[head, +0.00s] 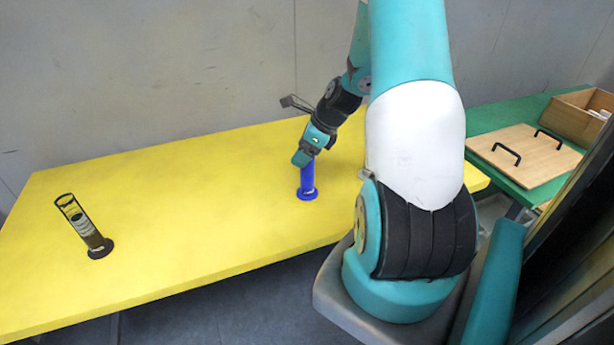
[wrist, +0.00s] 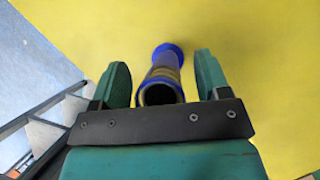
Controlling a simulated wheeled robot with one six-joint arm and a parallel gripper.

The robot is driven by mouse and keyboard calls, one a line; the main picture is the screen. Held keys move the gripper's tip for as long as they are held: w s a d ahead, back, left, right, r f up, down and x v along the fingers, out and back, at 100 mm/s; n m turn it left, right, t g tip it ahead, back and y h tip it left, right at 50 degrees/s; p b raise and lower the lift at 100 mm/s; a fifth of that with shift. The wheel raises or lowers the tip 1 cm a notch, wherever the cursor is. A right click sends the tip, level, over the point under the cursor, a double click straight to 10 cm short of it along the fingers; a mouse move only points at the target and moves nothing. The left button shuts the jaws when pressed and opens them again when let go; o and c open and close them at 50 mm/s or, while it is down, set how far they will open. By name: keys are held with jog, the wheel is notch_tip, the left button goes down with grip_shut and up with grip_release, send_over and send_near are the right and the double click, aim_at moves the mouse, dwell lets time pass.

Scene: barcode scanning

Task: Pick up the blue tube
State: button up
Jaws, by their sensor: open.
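The blue tube (head: 307,183) stands upright on its round base on the yellow table (head: 190,215), right of the table's middle in the head view. In the wrist view the blue tube (wrist: 165,72) lies between the two green fingers, with its open top nearest the camera and its base farther off. My gripper (head: 303,158) is at the tube's upper part in the head view and hides its top. In the wrist view my gripper (wrist: 162,80) is open, with a gap on each side of the tube.
A dark clear tube (head: 88,232) stands at the table's left. A green table (head: 490,125) at the right holds a wooden board with black handles (head: 525,152) and a wooden box (head: 580,115). Yellow surface around the blue tube is clear.

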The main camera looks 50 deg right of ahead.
grip_shut()
